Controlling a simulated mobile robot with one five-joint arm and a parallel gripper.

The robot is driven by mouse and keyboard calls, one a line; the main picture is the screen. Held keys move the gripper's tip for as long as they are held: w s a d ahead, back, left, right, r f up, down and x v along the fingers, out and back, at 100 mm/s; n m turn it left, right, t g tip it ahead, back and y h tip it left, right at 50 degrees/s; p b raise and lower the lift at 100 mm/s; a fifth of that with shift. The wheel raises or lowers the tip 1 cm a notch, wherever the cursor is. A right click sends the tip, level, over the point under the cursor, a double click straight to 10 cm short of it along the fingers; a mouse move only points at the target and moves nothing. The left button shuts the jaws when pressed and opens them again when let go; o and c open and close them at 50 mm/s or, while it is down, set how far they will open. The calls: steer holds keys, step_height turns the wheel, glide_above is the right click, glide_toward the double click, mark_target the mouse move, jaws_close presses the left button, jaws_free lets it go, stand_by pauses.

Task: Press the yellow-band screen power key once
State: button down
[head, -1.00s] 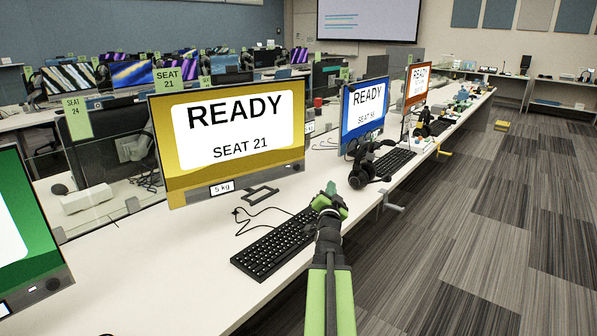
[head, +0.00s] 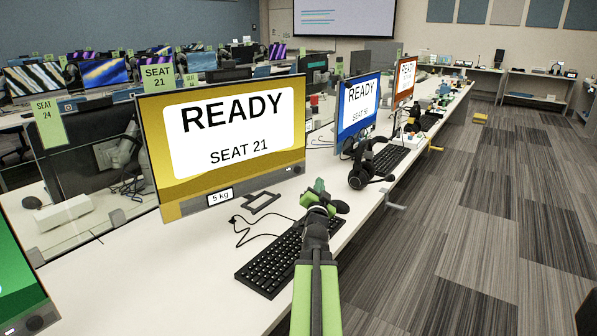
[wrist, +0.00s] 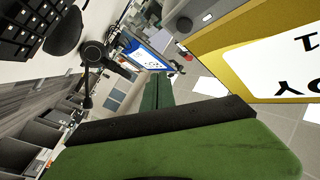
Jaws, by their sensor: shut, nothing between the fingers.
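The yellow-band screen (head: 160,130) stands on the desk and reads READY, SEAT 21. Its lower grey bezel carries a small light mark and a dark round key (head: 298,170) at the right end. In the wrist view the yellow screen (wrist: 225,45) fills the upper right, with the round key (wrist: 184,24) on its bezel. My gripper (head: 318,187) is shut and empty, just right of and below that bezel corner in the head view. Its green fingers (wrist: 157,92) lie together in the wrist view, apart from the key in the picture. I cannot tell the depth gap.
A keyboard (head: 270,266) lies under my arm, and a cable lies beside the screen's stand. A black headset (head: 364,170) stands right of my gripper. A blue screen (head: 360,102) and an orange one (head: 404,78) stand farther along the desk.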

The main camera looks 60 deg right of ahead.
steer(key=w+d, duration=0.2)
steer(key=w, duration=0.6)
steer(key=shift+d, duration=0.35)
steer(key=shift+w, duration=0.1)
stand_by(1.6)
steer(key=shift+w+d, duration=0.1)
steer(key=shift+w, duration=0.25)
steer(key=shift+w+d, duration=0.15)
steer(key=shift+w, duration=0.3)
stand_by(0.5)
steer(key=shift+s, duration=0.15)
steer(key=shift+s+a, duration=0.25)
steer(key=shift+s, duration=0.45)
steer(key=shift+s+a, duration=0.25)
steer(key=shift+s, duration=0.55)
steer(key=shift+s+a, duration=0.2)
steer(key=shift+s, duration=0.6)
steer(key=shift+s+a, duration=0.25)
steer(key=shift+s, duration=0.55)
